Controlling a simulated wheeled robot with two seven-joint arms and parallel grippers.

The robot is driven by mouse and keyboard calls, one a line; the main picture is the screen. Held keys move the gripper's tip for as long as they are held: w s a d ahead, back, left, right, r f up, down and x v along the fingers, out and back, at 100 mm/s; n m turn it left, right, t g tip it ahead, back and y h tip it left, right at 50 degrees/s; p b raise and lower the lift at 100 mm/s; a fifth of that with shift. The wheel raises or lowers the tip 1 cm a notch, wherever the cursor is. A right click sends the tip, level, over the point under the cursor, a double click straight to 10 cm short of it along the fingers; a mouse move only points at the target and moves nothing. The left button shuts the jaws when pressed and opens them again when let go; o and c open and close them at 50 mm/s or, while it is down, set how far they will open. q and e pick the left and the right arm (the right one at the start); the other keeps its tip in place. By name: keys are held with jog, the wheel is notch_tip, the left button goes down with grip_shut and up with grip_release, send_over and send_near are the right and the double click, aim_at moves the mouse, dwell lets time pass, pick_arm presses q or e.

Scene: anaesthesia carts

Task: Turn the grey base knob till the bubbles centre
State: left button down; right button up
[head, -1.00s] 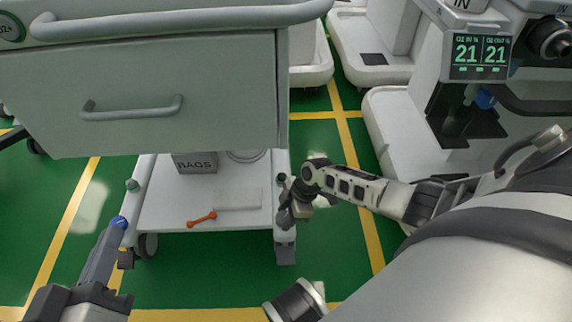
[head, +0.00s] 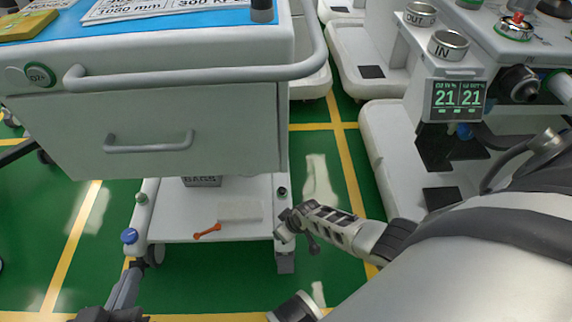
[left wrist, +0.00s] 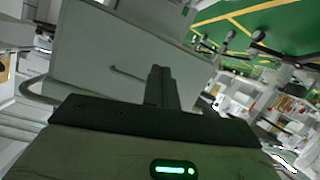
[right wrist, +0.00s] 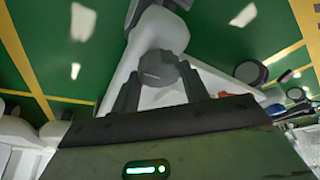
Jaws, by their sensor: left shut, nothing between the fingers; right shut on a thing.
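The grey base knob (right wrist: 160,68) sits between the fingers of my right gripper (right wrist: 156,85) in the right wrist view. In the head view my right gripper (head: 284,230) is shut on it at the cart's right front foot. A blue knob (head: 130,236) stands on the left front foot. Small round bubble levels sit on the base, a left one (head: 141,198) and a right one (head: 282,192); their bubbles are too small to read. My left gripper (head: 134,276) is shut and empty, low in front of the left foot; its closed fingers (left wrist: 162,85) show in the left wrist view.
An orange tool (head: 207,231) and a pale flat plate (head: 240,211) lie on the cart's lower shelf (head: 175,228). A box marked BAGS (head: 202,181) stands behind. The drawer (head: 160,125) overhangs the shelf. A white machine (head: 395,150) stands at right.

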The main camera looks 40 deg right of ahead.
jog(key=shift+s+a+r+m+h+p, duration=0.1)
jog(key=shift+m+h+p, duration=0.25)
jog(key=shift+m, duration=0.55)
jog(key=shift+m+h+p, duration=0.3)
jog(key=shift+m+h, duration=0.05)
jog(key=shift+m, duration=0.45)
pick_arm(q)
jog(key=shift+w+a+f+g+y, duration=0.15)
jog(key=shift+a+f+g+y, duration=0.05)
jog(key=shift+f, duration=0.2)
jog(key=shift+w+a+f+g+y, duration=0.15)
jog(key=shift+a+f+g+y, duration=0.05)
jog(key=shift+f, duration=0.2)
pick_arm(e)
jog(key=shift+m, duration=0.4)
pick_arm(q)
jog(key=shift+s, duration=0.1)
pick_arm(e)
jog(key=o, duration=1)
pick_arm(q)
jog(key=shift+f, duration=0.1)
jog(key=shift+d, duration=0.1)
